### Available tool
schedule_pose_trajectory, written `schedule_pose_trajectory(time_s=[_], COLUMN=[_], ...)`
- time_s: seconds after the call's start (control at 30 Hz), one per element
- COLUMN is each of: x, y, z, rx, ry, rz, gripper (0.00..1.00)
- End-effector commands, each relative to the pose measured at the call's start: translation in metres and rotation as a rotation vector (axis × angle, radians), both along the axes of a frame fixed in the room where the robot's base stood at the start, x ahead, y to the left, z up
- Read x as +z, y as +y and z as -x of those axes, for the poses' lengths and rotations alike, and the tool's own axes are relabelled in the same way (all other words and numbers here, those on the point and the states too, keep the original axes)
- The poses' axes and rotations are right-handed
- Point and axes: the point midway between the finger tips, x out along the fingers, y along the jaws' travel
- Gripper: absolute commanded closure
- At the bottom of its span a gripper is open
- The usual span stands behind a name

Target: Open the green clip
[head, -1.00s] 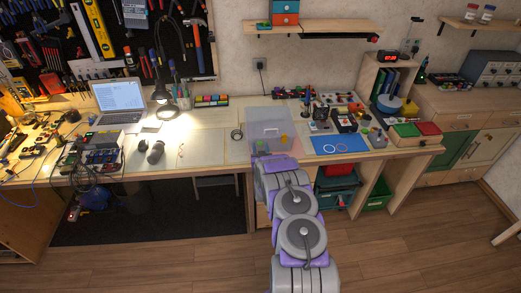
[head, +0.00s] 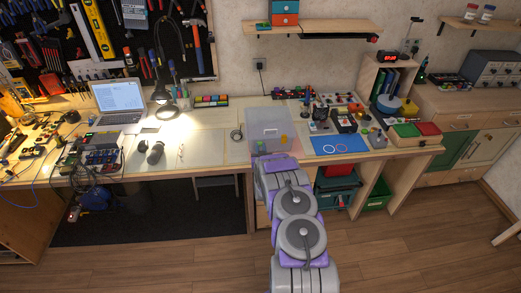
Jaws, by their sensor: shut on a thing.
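A grey, see-through box (head: 270,122) stands near the front edge of the workbench. A small green clip (head: 260,147) shows at its front left, and a yellow-orange clip (head: 284,140) at its front right. My arm reaches up from the bottom of the head view. My gripper (head: 261,154) is at the green clip and shut on it. My arm hides most of the gripper, so its fingers are hard to make out. I cannot tell whether the clip is lifted.
A blue mat (head: 338,145) with two rings lies to the right of the box. A black tape roll (head: 237,134) is to its left. Small parts and bins crowd the bench's right side. A lit lamp (head: 163,100) and a laptop (head: 118,95) stand further left.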

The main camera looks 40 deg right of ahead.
Motion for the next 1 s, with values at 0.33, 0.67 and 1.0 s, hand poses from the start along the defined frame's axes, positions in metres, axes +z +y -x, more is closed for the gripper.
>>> schedule_pose_trajectory(time_s=[0.33, 0.67, 1.0], x=[0.0128, 0.0113, 0.0107], y=[-0.0029, -0.0038, -0.0039], z=[-0.0075, -0.0064, -0.0062], rx=[0.003, 0.001, 0.001], ry=[0.123, 0.132, 0.132], rz=[-0.082, -0.089, -0.089], gripper=[1.0, 0.77, 0.53])
